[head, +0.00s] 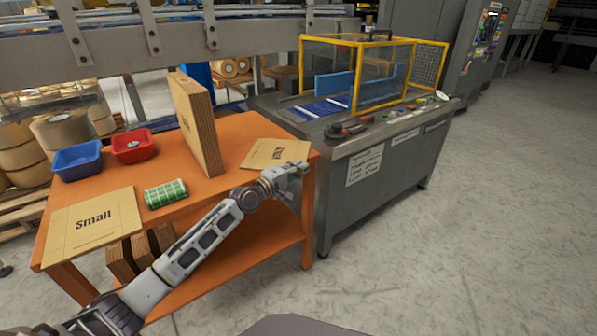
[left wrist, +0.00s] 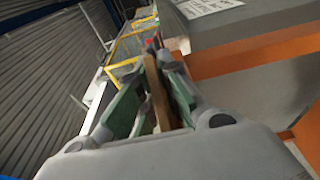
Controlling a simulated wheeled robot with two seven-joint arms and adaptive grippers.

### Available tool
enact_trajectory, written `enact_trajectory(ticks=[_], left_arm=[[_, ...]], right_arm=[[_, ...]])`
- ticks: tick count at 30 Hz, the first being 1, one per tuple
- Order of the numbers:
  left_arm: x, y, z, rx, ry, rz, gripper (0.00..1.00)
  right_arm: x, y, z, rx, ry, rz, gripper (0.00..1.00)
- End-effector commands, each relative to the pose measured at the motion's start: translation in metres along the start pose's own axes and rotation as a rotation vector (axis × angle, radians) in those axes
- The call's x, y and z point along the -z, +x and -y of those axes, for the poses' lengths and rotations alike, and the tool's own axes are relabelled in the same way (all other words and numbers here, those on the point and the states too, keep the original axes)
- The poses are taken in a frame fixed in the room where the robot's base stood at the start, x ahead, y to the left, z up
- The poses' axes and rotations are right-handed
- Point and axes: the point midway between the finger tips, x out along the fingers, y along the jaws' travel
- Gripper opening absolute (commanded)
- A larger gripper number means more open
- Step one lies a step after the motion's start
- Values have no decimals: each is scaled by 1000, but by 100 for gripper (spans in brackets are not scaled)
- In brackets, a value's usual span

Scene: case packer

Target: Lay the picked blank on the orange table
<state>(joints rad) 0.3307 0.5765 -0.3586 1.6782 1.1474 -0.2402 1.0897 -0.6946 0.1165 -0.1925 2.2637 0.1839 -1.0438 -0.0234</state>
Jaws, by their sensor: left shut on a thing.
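My left gripper (head: 291,169) is at the right end of the orange table (head: 232,130). It is shut on a flat brown cardboard blank (head: 272,152) with dark print, at its right edge. The blank is roughly level, over the table's right end; I cannot tell whether it touches the top. In the left wrist view the blank (left wrist: 154,85) shows edge-on between the green finger pads. Another flat blank marked "Small" (head: 92,222) lies at the table's left front. My right gripper is not in view.
A thick upright cardboard stack (head: 196,122) stands mid-table. A blue bin (head: 77,160), a red bin (head: 133,146) and a green-white item (head: 166,193) are to its left. A grey machine (head: 385,165) with a yellow-framed guard (head: 357,75) stands close right.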

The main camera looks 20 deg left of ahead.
Motion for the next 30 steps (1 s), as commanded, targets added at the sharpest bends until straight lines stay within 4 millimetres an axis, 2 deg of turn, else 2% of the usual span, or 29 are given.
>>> enact_trajectory(ticks=[13, 15, 19, 30], left_arm=[[0, 0, 1, -1, 1, 0, 0], [0, 0, 1, -1, 0, 0, 13], [0, 0, 1, -1, 0, 0, 28], [0, 0, 1, -1, 0, 0, 28]], right_arm=[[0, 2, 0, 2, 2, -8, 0], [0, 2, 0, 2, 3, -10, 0], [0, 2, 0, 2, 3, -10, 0], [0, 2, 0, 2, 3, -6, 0]])
